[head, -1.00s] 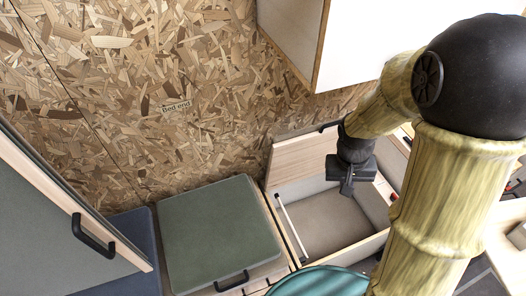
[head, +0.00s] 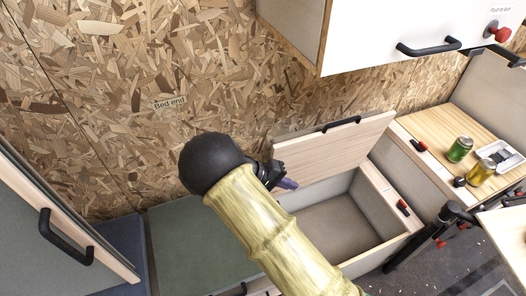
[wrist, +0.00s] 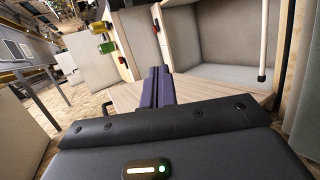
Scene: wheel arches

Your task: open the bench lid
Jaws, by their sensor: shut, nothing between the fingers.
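The bench lid (head: 345,145) is a pale wood panel with a black bar handle (head: 342,125) at its top edge. It stands raised at the back of the open bench box (head: 340,222), whose grey inside is visible. My gripper (head: 289,184) has purple fingers, shut and empty, at the left end of the box near the lid's lower left corner. In the wrist view the shut fingers (wrist: 160,86) point over the wood of the lid (wrist: 130,97). Whether they touch it I cannot tell. A white rod (wrist: 263,40) shows inside the box there.
A green cushioned seat (head: 190,240) lies left of the box, partly behind my arm. A white overhead cabinet (head: 400,35) hangs above. A panel with a handle (head: 62,238) stands at far left.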

